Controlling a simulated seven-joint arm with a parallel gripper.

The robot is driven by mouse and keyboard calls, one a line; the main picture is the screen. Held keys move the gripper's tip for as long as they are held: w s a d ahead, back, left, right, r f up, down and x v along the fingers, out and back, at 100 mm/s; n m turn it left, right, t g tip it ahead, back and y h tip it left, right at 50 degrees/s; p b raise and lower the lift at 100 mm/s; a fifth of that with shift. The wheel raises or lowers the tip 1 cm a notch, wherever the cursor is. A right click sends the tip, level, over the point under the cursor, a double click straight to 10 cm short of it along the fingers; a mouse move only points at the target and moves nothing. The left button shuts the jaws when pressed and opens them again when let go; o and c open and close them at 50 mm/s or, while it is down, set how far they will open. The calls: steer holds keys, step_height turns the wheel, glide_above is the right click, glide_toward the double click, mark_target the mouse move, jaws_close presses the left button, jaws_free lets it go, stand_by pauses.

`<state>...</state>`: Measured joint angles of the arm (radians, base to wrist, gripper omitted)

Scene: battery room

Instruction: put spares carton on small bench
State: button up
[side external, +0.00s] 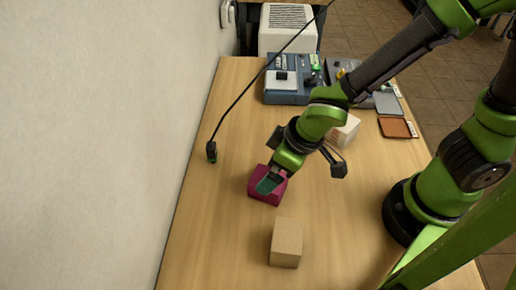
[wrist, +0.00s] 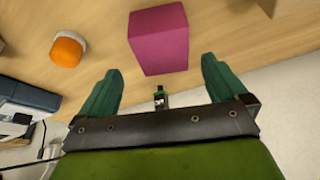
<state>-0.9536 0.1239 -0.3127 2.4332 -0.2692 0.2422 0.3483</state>
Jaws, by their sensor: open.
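A magenta box (side external: 258,190) stands on the wooden bench top (side external: 325,220). My gripper (side external: 270,182) is open above it, and one teal finger overlaps the box in the side view. In the wrist view the magenta box (wrist: 160,40) appears beyond and between the two open fingertips (wrist: 162,78), with nothing held. A plain tan carton (side external: 286,242) stands nearer the camera. A white box (side external: 345,131) is partly hidden behind my arm. No label is readable, so I cannot tell which box is the spares carton. I cannot make out a separate small bench.
A black cable (side external: 240,98) ends in a plug near the wall. Blue-grey devices (side external: 292,80) and a brown flat pad (side external: 397,128) lie at the far end. An orange rounded thing (wrist: 68,49) shows in the wrist view. The bench's near left is clear.

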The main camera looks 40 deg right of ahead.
steer(key=shift+s+x, duration=0.2)
steer(key=shift+x, duration=1.1)
steer(key=shift+s+x, duration=0.2)
steer(key=shift+x, duration=1.05)
steer(key=shift+f, duration=0.15)
steer(key=shift+c, duration=0.5)
steer(key=c, duration=1.2)
